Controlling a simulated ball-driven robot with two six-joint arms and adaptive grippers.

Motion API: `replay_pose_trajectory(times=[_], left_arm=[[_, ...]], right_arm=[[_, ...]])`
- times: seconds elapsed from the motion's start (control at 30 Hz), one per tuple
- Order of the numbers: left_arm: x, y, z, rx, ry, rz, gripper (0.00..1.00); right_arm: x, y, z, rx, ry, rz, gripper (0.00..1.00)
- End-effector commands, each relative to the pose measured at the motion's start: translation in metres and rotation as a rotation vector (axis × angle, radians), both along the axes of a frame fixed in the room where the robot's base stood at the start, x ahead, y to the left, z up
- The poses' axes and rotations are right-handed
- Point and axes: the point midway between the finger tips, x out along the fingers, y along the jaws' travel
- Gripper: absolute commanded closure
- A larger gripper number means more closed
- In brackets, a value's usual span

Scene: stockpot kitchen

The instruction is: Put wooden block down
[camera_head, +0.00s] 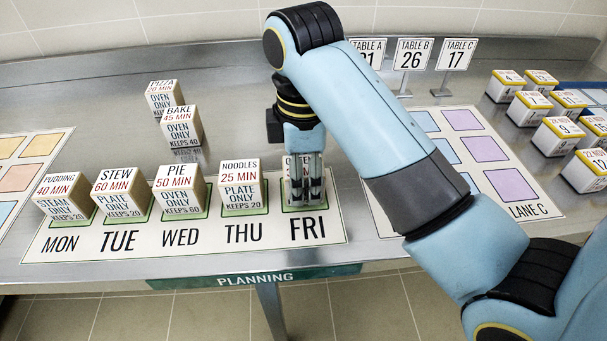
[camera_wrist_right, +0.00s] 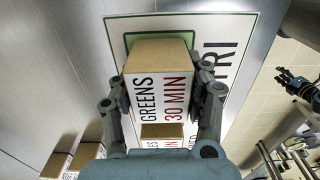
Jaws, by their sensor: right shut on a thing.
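My right gripper (camera_head: 304,196) is shut on a wooden block, the GREENS 30 MIN one (camera_wrist_right: 160,92), with one finger on each side. The block is upright over the green FRI square (camera_head: 322,205), whose edge also shows in the wrist view (camera_wrist_right: 131,40). It looks at or very near the board; I cannot tell whether it touches. In the head view the gripper hides most of it. My left gripper (camera_wrist_right: 298,88) is small at the right of the wrist view, away from the block, with its fingers apart and nothing visible between them.
On the planning board (camera_head: 270,237), NOODLES (camera_head: 240,188), PIE (camera_head: 180,192), STEW (camera_head: 121,195) and PUDDING (camera_head: 64,197) stand on their squares left of FRI. BAKE (camera_head: 181,127) and PIZZA (camera_head: 164,98) stand behind. Several numbered blocks (camera_head: 533,107) stand at right.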

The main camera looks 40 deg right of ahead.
Motion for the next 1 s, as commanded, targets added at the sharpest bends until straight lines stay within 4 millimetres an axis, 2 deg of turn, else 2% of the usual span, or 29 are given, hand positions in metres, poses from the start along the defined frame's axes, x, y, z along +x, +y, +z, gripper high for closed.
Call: replay_pose_trajectory(times=[0.07, 0.1, 0.27, 0.63, 0.87, 1.0], left_arm=[[0.0, 0.0, 0.002, 0.0, 0.0, 0.0, 0.6], [0.0, 0.0, 0.002, 0.0, 0.0, 0.0, 0.6], [0.0, 0.0, 0.001, 0.0, -0.001, 0.0, 0.6], [0.0, 0.0, -0.001, 0.0, 0.0, 0.0, 0.6], [0.002, 0.0, 0.021, 0.0, -0.003, 0.0, 0.6], [0.003, 0.0, 0.045, 0.0, -0.006, 0.0, 0.6]], right_arm=[[0.0, 0.0, -0.001, -0.001, 0.001, 0.0, 0.88], [0.0, 0.0, -0.002, 0.0, 0.001, 0.0, 0.5], [0.0, 0.0, -0.002, 0.0, 0.0, 0.0, 0.29], [0.0, 0.0, 0.0, 0.0, -0.001, 0.0, 0.28], [0.001, 0.0, 0.032, -0.001, -0.003, 0.0, 0.28], [0.0, 0.0, 0.057, -0.001, -0.001, 0.0, 0.28]])
